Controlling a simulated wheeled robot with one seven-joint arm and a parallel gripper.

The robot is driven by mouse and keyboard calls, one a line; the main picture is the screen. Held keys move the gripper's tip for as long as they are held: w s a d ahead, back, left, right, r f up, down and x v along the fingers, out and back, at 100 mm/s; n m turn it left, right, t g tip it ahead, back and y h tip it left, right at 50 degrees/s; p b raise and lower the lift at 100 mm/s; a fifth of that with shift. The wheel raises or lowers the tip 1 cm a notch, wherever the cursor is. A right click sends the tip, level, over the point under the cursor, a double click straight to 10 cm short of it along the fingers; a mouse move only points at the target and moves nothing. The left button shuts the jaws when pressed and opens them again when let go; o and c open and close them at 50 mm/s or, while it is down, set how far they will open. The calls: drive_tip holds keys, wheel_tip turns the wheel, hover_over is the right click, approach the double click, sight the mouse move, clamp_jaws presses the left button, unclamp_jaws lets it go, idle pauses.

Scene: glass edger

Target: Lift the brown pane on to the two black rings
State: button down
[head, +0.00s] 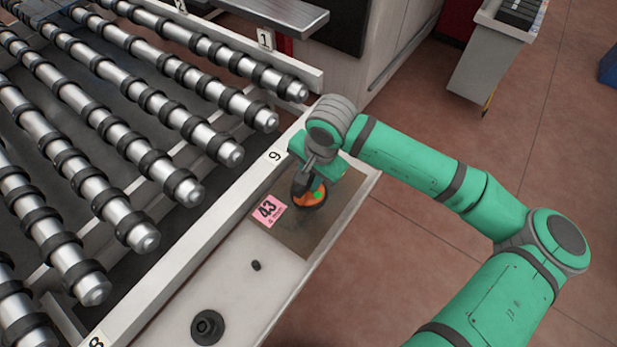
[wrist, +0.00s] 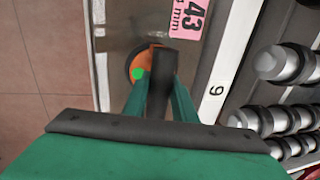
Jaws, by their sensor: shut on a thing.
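The brown pane (head: 298,236) lies on the pale ledge beside the rollers, with a pink label marked 43 (head: 268,210); it also shows in the wrist view (wrist: 122,22). A round orange suction lifter (head: 320,199) with a black rim and a green dot sits on the pane; the wrist view shows it too (wrist: 137,70). My gripper (head: 306,184) is over the lifter, shut on its upper part, which the fingers partly hide.
A white rail marked 9 (head: 274,156) runs between the ledge and the rollers. A grey cart (head: 488,62) stands at the back right. Open floor lies to the right.

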drive_tip(key=shift+f, duration=0.2)
drive_tip(key=c, duration=1.4)
unclamp_jaws()
drive_tip(key=shift+f, duration=0.1)
drive_tip(key=r, duration=0.3)
drive_tip(key=s+d+r, duration=0.1)
drive_tip(key=r, duration=0.6)
drive_tip(key=shift+s+d+r, duration=0.15)
drive_tip(key=shift+d+r, duration=0.2)
